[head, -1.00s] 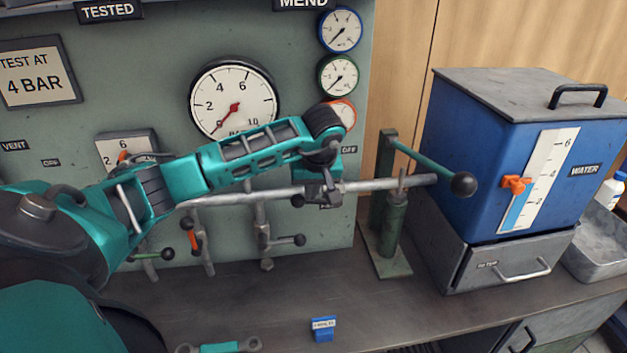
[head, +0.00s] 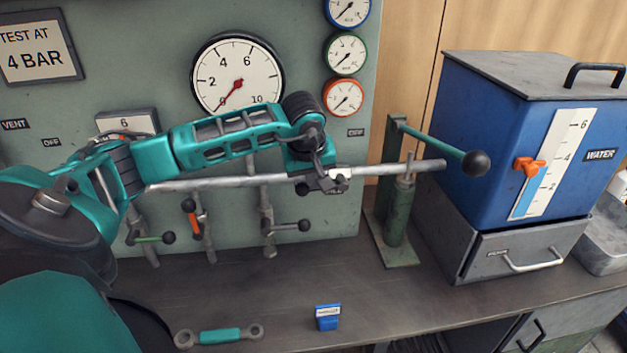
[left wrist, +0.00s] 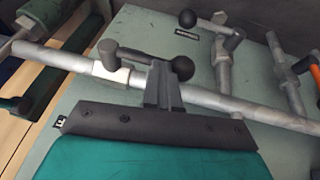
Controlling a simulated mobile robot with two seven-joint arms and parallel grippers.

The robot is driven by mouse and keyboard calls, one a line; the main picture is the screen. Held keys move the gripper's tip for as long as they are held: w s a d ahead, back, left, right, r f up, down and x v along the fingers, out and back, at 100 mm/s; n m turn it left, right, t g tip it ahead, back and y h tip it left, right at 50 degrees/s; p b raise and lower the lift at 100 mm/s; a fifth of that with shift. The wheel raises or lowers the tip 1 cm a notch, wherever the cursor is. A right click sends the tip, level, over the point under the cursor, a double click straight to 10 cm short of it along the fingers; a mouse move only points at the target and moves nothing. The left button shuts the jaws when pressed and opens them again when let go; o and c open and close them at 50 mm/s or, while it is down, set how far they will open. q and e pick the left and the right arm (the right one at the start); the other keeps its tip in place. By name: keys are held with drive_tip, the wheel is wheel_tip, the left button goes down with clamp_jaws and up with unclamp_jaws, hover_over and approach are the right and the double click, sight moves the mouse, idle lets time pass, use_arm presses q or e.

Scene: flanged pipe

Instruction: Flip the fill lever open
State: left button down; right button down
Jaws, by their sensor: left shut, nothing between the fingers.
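A lever with a black knob (left wrist: 183,67) sits on a valve block (left wrist: 108,68) on the long grey pipe (left wrist: 220,103) in the left wrist view. The lever lies roughly along the pipe. I take it to be the fill lever; its label is not readable. In the head view its knob (head: 302,189) shows just left of my left gripper (head: 320,182). My left gripper is shut and empty, its fingertips (left wrist: 160,80) right beside the lever arm and knob. I cannot tell whether they touch. My right gripper is not in view.
A green hand pump (head: 396,215) and a blue water tank (head: 490,140) stand at right.

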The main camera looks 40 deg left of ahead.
use_arm(q)
drive_tip(key=shift+s+f, duration=0.1)
drive_tip(key=shift+f, duration=0.1)
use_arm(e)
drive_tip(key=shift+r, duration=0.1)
